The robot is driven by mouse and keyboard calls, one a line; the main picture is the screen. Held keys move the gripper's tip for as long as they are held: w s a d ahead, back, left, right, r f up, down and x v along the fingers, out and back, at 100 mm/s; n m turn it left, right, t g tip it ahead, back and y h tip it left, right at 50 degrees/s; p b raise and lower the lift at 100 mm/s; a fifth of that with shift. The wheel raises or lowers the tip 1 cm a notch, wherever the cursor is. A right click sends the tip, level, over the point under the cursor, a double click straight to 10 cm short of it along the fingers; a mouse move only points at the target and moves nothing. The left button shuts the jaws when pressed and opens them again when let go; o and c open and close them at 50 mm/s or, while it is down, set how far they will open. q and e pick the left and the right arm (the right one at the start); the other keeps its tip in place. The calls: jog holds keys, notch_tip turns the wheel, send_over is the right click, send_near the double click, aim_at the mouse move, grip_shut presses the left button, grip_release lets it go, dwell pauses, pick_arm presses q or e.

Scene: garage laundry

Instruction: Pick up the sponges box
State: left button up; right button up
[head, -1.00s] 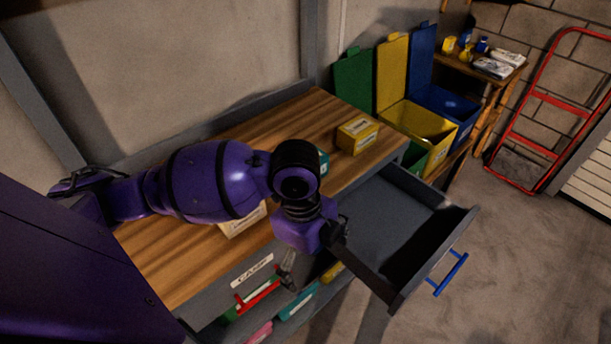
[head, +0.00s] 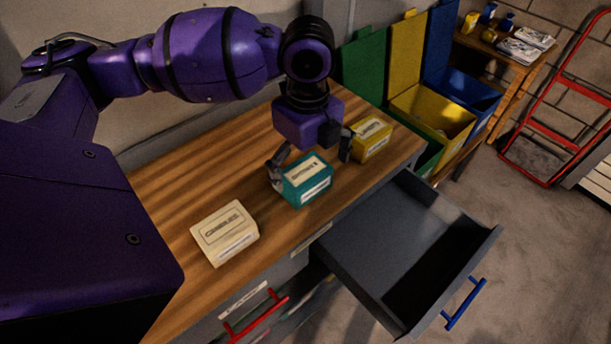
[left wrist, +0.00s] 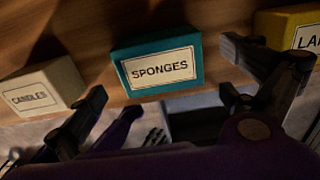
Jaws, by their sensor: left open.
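The sponges box (head: 305,180) is a teal box with a white label, standing on the wooden worktop near its front edge. In the left wrist view the sponges box (left wrist: 157,65) sits near the middle, with its SPONGES label readable. My left gripper (head: 311,164) is open above the box, its fingers spread to either side. In the left wrist view the open left gripper (left wrist: 165,77) has one finger at the left and one at the right, with nothing between them gripped. My right gripper cannot be made out.
A cream candles box (head: 226,233) stands left of the sponges box and a yellow box (head: 370,139) stands close on its right. A grey drawer (head: 475,246) is pulled out below the worktop. Coloured bins (head: 433,118) stand beyond the worktop's right end.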

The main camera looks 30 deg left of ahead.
aim_at(307, 172)
pick_arm(q)
notch_tip(307, 172, down, 5)
jog(key=shift+w+a+r, duration=0.1)
jog(key=shift+a, duration=0.05)
jog(key=c, duration=1.3)
jog(key=shift+r, duration=0.15)
jog(key=shift+c, duration=0.2)
